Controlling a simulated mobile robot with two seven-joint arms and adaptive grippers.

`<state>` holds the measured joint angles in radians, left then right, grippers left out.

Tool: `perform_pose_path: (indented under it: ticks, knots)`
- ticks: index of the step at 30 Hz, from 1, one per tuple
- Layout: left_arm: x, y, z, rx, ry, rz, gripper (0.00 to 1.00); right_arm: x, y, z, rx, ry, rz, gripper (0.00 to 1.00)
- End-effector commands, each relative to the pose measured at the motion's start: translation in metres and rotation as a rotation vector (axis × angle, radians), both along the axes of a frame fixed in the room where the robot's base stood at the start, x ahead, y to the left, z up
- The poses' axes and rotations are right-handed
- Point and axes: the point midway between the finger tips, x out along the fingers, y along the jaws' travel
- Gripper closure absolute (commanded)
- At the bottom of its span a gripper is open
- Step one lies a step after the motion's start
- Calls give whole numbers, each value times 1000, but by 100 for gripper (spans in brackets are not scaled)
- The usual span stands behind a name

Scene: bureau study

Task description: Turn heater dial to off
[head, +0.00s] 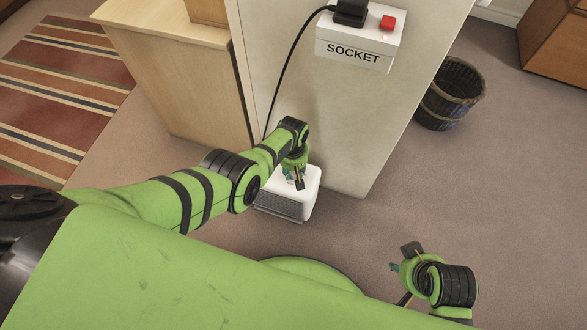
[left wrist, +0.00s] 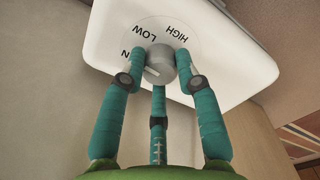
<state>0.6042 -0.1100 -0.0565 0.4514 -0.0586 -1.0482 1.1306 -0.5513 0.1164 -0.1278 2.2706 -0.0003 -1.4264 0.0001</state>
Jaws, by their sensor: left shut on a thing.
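The heater (head: 303,194) is a small white box on the carpet at the foot of the wall. My left gripper (head: 297,178) is over its top. In the left wrist view, the grey round dial (left wrist: 160,58) sits on the heater's white top (left wrist: 215,60). The left gripper's teal fingers (left wrist: 160,82) are closed around the dial. A pale mark shows on the dial's lower left side. The labels LOW and HIGH and part of another ending in N are readable; no OFF label is visible. My right gripper (head: 404,270) is empty, fingers spread, above the floor.
A white box marked SOCKET (head: 358,45) with a black plug (head: 350,12) and red switch (head: 388,22) is on the wall. A black cable (head: 283,85) hangs from it. A wooden cabinet (head: 200,90) stands left, a basket (head: 450,95) right.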

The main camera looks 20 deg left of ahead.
Motion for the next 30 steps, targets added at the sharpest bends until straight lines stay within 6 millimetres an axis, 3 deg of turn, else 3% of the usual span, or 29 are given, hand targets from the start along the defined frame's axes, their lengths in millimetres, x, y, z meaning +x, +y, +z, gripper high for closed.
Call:
perform_pose_path:
  ticks: [22,23,24,30]
  knots:
    - [-2,0,-1,0,3,90,100,1,1,-1,2,-1,1,60]
    - [-2,0,-1,0,3,89,60,1,1,-1,2,-1,1,60]
    - [-1,0,-1,0,3,89,44,1,1,-1,2,-1,1,60]
    - [-1,0,-1,1,2,89,44,1,1,-1,3,-1,1,60]
